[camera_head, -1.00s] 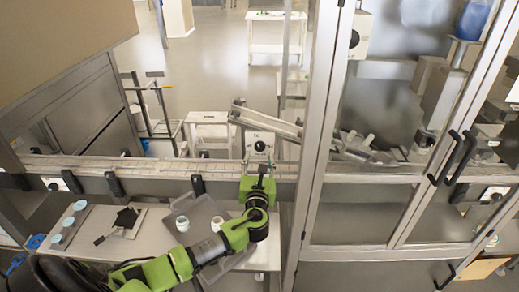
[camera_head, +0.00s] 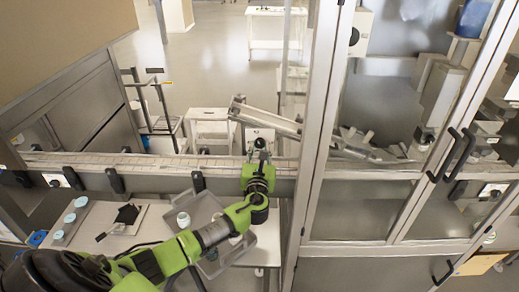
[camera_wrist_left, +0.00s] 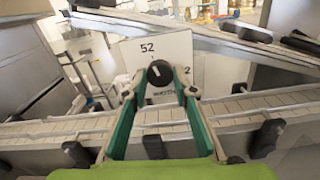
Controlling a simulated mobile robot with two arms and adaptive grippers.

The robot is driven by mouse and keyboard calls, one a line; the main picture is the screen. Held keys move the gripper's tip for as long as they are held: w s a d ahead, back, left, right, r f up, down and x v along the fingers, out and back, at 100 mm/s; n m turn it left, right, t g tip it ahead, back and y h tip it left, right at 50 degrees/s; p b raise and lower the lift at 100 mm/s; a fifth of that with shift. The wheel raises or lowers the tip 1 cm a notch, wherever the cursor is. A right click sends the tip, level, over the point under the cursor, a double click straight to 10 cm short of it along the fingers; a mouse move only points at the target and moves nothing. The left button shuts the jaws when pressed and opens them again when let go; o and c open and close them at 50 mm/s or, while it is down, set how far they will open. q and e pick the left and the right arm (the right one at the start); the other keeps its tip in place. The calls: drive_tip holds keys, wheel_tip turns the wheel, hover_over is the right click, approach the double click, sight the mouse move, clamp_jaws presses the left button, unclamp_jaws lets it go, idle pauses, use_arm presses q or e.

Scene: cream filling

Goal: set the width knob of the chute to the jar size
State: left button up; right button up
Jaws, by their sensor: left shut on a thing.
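The width knob (camera_wrist_left: 160,73) is black and round with a white mark, on a white plate (camera_wrist_left: 125,56) reading "52", in the left wrist view. Other lettering on the plate is partly covered. In the head view the plate (camera_head: 251,133) sits under the sloping metal chute (camera_head: 275,121). My left gripper (camera_wrist_left: 161,92) has its green fingers on both sides of the knob and is shut on it. It also shows in the head view (camera_head: 260,157), reaching over the conveyor. My right gripper is not in view.
A conveyor (camera_head: 140,163) with black clamps runs across in front of the plate. A grey tray (camera_head: 205,205) with a white jar (camera_head: 183,221) lies below my left arm. Several teal-topped items stand at the left. A glass-doored cabinet frame (camera_head: 315,130) rises close to the right.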

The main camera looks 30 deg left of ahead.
use_arm(q)
drive_tip(key=n+b, duration=0.1)
drive_tip(key=n, duration=0.1)
drive_tip(key=shift+f+n+b, duration=0.15)
drive_tip(key=shift+n+b, duration=0.15)
drive_tip(key=shift+b, duration=0.1)
drive_tip(key=n+b, duration=0.3)
drive_tip(key=n, duration=0.2)
drive_tip(key=n+b, duration=0.3)
drive_tip(key=n, duration=0.2)
drive_tip(key=shift+n, duration=0.4)
drive_tip(key=shift+n+b, duration=1.05)
drive_tip(key=shift+n, duration=0.55)
drive_tip(key=o, duration=1.1)
